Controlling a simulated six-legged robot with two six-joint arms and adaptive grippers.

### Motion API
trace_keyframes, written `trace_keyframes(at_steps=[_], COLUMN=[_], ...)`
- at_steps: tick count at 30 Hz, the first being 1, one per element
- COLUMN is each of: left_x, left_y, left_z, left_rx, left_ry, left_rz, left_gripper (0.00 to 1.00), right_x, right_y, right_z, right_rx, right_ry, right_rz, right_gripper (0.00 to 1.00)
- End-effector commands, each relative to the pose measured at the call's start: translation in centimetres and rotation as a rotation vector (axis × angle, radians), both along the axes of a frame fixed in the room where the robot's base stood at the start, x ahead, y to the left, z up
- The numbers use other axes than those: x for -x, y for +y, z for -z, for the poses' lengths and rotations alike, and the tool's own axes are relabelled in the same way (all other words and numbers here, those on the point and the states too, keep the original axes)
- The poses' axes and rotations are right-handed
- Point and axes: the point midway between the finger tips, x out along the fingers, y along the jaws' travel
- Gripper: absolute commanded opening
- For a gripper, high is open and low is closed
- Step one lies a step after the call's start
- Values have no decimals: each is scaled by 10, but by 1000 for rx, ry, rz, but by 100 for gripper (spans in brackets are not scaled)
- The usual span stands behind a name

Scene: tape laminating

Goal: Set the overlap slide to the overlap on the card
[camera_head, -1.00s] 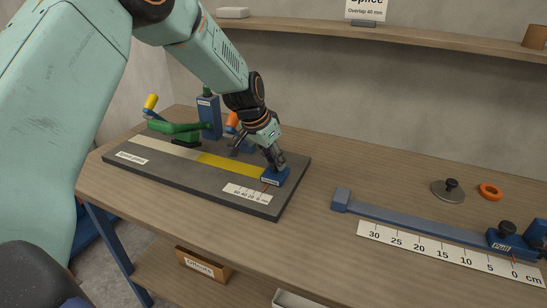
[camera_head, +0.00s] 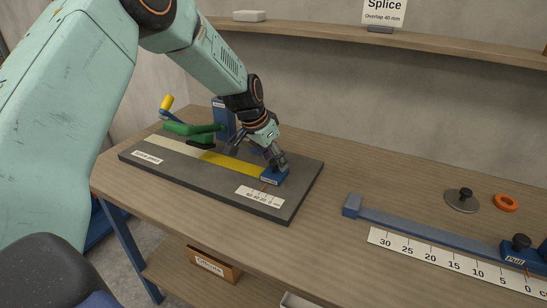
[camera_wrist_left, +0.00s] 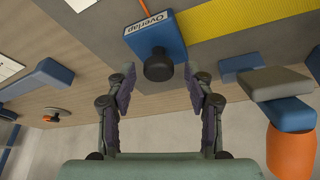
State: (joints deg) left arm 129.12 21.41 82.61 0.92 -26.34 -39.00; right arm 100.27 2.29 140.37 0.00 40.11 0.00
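The blue Overlap slide (camera_head: 274,176) sits at the right part of the grey splice board (camera_head: 215,190), at the end of the yellow strip (camera_head: 235,164). Its black knob (camera_wrist_left: 158,66) stands up in the left wrist view. My left gripper (camera_wrist_left: 160,78) is open, with one finger on each side of the knob and gaps showing. In the head view my left gripper (camera_head: 276,160) hides the knob. The card (camera_head: 384,12) on the shelf reads "Splice, Overlap 40 mm". My right gripper is not in view.
A green lever (camera_head: 190,129) and blue post (camera_head: 223,118) stand at the board's back left.

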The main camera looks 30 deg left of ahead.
Motion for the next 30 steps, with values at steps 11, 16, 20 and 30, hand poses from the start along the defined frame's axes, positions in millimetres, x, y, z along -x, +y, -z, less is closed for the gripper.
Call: trace_keyframes(at_steps=[11,16,20,30], left_x=[4,15,25,42], left_y=[2,6,9,15], left_z=[-12,-41,-65,-106], left_rx=[2,3,3,2], left_ry=[0,-3,-3,0], left_rz=[1,2,0,1], left_gripper=[53,53,53,53], right_x=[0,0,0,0], right_y=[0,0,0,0], right_z=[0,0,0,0], right_rx=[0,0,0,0], right_ry=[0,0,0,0], right_rz=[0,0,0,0], right_gripper=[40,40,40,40])
